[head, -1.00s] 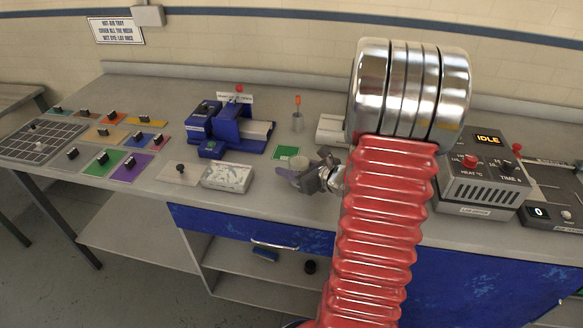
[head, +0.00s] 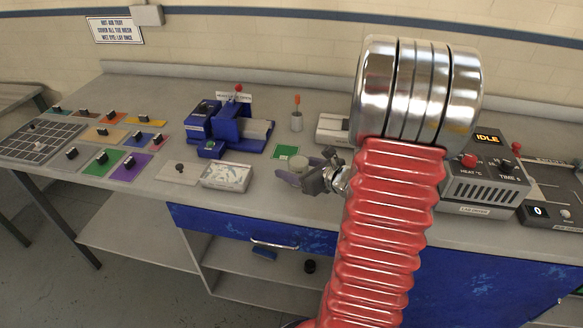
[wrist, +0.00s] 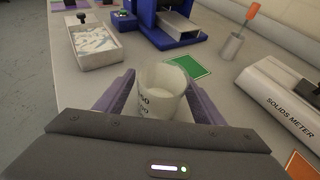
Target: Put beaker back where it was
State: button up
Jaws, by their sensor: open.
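The beaker (wrist: 160,92) is a pale translucent cup with dark markings, upright between my gripper's two purple fingers in the wrist view. My gripper (wrist: 159,84) is open, with one finger on each side of it; I cannot tell whether either finger touches it. In the head view the beaker (head: 298,163) shows just beyond my gripper (head: 292,176), partly hidden by it. It is close to the front right of the green card (head: 285,151), which lies partly behind it in the wrist view. The beaker's base is hidden.
A white tray (head: 227,177) stands left of my gripper. The blue machine (head: 235,127) is behind. A metal cup (head: 297,122) with an orange-topped tool stands behind the card. The solids meter (wrist: 284,98) is on the right. The bench's front edge is close.

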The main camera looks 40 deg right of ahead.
aim_at(306, 171)
jog(key=v, duration=1)
jog(key=shift+s, duration=0.15)
dwell(0.7)
